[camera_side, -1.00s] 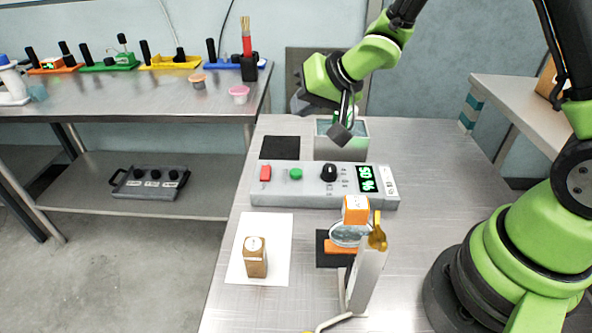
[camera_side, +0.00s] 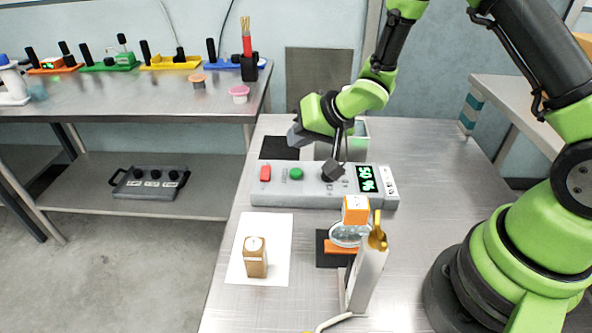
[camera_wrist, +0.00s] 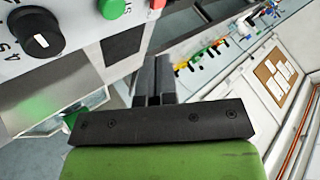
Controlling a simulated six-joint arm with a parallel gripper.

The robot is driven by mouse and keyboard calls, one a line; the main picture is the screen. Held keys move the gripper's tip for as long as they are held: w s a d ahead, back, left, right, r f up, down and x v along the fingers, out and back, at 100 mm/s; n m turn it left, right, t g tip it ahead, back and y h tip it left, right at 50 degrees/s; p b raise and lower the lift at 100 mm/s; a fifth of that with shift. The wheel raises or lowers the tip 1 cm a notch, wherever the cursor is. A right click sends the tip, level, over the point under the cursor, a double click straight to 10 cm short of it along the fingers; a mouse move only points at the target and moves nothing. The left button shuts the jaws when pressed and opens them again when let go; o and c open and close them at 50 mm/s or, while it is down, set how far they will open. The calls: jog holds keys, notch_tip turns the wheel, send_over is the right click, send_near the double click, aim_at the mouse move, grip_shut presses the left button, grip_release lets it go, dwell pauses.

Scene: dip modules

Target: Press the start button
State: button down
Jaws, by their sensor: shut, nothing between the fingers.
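The control box (camera_side: 315,198) is a long grey unit on the steel table. My gripper (camera_side: 333,172) is shut and empty.
A black pad (camera_side: 279,148) lies behind the box at left.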

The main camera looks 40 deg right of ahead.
aim_at(298, 170)
jog(key=shift+f, duration=2)
dwell(0.5)
jog(key=shift+f, duration=0.4)
jog(key=shift+f, duration=0.4)
dwell(0.5)
dwell(0.4)
jog(key=shift+r, duration=0.8)
jog(key=shift+r, duration=0.1)
jog(key=shift+r, duration=2.4)
